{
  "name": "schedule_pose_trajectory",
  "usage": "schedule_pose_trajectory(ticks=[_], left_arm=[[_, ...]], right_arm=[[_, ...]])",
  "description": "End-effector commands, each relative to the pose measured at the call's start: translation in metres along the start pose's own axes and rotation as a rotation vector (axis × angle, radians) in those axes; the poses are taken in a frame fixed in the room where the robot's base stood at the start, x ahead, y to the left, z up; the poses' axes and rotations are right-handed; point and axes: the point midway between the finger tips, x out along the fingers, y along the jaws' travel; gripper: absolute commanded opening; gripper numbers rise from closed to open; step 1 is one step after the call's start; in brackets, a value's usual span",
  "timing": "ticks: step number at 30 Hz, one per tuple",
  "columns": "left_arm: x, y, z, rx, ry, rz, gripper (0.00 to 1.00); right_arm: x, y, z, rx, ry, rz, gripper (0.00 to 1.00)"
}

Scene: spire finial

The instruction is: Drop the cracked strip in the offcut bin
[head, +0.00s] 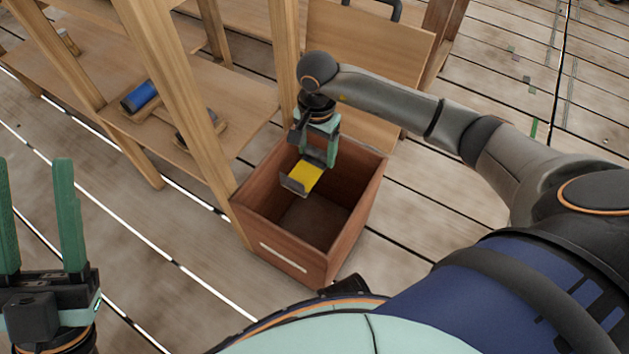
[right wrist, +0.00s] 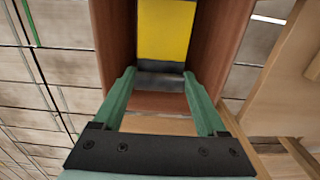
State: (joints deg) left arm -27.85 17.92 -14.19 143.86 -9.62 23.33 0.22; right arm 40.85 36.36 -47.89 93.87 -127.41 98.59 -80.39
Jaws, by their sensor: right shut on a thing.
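A flat strip, yellow with grey ends, is the piece in my right gripper (head: 314,160). The strip (head: 305,176) hangs over the open mouth of the brown wooden bin (head: 284,262) in the head view. In the right wrist view, my right gripper (right wrist: 159,78) is shut on the strip's grey part, and the strip's yellow face (right wrist: 164,30) extends beyond the fingertips. No crack can be made out. The bin's walls (right wrist: 220,45) show on both sides of the strip there. My left gripper (head: 36,168) is open and empty at the lower left, away from the bin.
A wooden shelf unit stands left of and behind the bin, its post (head: 180,90) close by.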

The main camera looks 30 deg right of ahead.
Motion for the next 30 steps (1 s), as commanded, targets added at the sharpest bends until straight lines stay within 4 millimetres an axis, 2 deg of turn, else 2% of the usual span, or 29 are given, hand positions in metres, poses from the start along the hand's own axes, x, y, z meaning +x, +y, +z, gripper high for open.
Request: schedule_pose_trajectory(ticks=[1, 6, 17, 18, 24, 30], left_arm=[[-0.007, 0.004, 0.007, 0.001, -0.003, 0.002, 0.50], [-0.016, 0.010, 0.018, 0.008, -0.011, 0.008, 0.50], [-0.018, 0.011, 0.020, 0.013, -0.016, 0.011, 0.50], [-0.018, 0.011, 0.020, 0.013, -0.016, 0.012, 0.50], [-0.018, 0.012, 0.020, 0.013, -0.016, 0.011, 0.50], [-0.018, 0.012, 0.021, 0.013, -0.017, 0.011, 0.50]], right_arm=[[0.012, 0.000, 0.000, 0.001, -0.001, 0.000, 0.02], [0.030, 0.000, 0.001, -0.002, -0.001, -0.001, 0.02], [0.034, 0.000, 0.000, -0.002, 0.000, -0.002, 0.02], [0.034, 0.000, 0.000, -0.002, 0.001, -0.002, 0.77], [0.035, 0.000, 0.000, -0.002, 0.001, -0.001, 0.99], [0.035, 0.000, 0.000, -0.002, 0.001, 0.001, 1.00]])
